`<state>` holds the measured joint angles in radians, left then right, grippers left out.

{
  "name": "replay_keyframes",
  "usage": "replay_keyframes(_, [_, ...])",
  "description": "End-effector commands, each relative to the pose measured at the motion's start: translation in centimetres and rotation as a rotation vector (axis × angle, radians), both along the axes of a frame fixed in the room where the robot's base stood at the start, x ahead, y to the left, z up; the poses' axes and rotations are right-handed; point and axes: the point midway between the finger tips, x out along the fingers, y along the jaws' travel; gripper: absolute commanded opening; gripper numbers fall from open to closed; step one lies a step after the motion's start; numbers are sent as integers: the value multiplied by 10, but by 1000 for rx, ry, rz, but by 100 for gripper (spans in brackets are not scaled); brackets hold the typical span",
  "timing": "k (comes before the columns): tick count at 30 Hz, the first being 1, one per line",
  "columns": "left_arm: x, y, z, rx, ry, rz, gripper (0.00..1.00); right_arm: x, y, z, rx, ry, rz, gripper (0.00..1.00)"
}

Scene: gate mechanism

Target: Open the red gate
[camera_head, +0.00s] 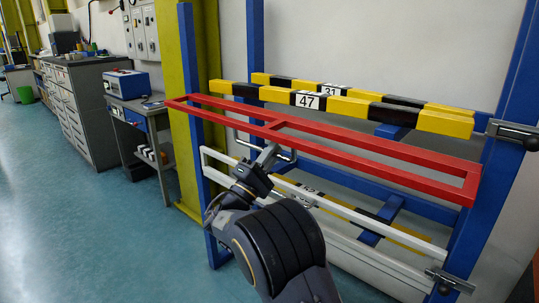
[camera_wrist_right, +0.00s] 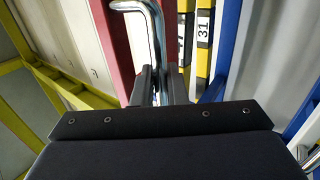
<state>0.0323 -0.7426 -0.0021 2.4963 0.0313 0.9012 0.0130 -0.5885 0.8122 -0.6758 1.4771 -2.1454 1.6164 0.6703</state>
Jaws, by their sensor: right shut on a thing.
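The red gate (camera_head: 365,147) is a long rectangular frame with a cross bar. It juts out from the blue rack, nearly flat, in front of the yellow-black bars. A bent metal handle (camera_head: 290,156) hangs below its middle. My right gripper (camera_head: 268,157) is at this handle and shut on it. In the right wrist view the handle (camera_wrist_right: 157,32) runs down between the two fingers (camera_wrist_right: 160,85), beside the red frame (camera_wrist_right: 112,40). The finger contact is partly hidden in the head view by my wrist. My left gripper is not in view.
Yellow-black bars numbered 47 (camera_head: 308,101) and 31 (camera_head: 331,91) lie behind the red gate. A white gate (camera_head: 345,212) sits lower on the rack. A blue post (camera_head: 510,110) stands at the right.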

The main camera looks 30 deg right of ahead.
Motion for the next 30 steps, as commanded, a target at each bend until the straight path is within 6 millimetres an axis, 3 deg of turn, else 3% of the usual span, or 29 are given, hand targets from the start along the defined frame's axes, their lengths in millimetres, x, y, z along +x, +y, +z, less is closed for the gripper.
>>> replay_keyframes(9, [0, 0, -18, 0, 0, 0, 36, 3, -7, -16, -103, -44, 1, 0])
replay_keyframes(26, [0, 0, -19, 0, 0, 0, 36, 4, -8, -16, -127, -56, 3, 0])
replay_keyframes(27, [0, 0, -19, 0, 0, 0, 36, 4, -8, -16, -127, -56, 3, 18])
replay_keyframes(30, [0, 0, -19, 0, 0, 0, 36, 4, -8, -16, -127, -56, 3, 30])
